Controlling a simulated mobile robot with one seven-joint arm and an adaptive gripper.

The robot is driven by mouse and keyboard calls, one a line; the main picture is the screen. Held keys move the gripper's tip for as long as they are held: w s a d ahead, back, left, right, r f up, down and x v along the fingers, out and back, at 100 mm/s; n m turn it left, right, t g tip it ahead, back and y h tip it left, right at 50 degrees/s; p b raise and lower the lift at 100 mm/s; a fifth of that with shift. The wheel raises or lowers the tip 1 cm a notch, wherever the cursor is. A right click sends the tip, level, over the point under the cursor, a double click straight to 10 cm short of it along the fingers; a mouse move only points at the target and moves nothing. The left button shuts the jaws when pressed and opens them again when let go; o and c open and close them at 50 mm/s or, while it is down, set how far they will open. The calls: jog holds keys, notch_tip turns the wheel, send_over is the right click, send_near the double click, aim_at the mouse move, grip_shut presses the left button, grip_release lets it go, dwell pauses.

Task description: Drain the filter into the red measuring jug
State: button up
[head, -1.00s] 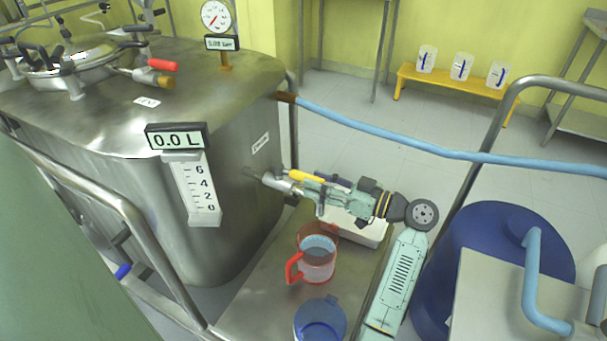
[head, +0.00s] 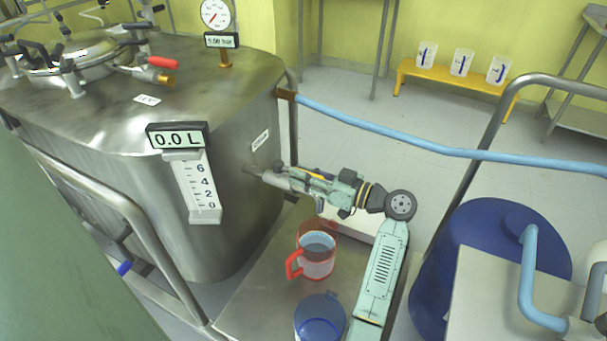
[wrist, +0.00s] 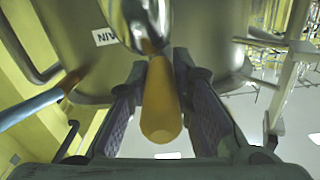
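The filter (head: 228,235) is the large steel vessel at the left. A steel outlet valve (head: 268,178) sticks out of its right side, and my gripper (head: 300,183) is at it. In the wrist view, the yellow valve handle (wrist: 161,105) lies between the two fingers of my gripper (wrist: 161,90). The fingers flank it closely, but I cannot tell whether they press on it. In the head view, my gripper mostly hides the handle. The red-handled measuring jug (head: 316,262) stands upright on the steel shelf below the valve, with what looks like liquid in it.
The filter's level display (head: 177,136) reads 0.0 L. A blue container (head: 320,318) stands on the steel shelf (head: 262,292), in front of the jug. A white tray (head: 362,228) lies behind my gripper. A blue drum (head: 470,235) and a steel rail (head: 490,125) are at the right.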

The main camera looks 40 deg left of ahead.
grip_shut()
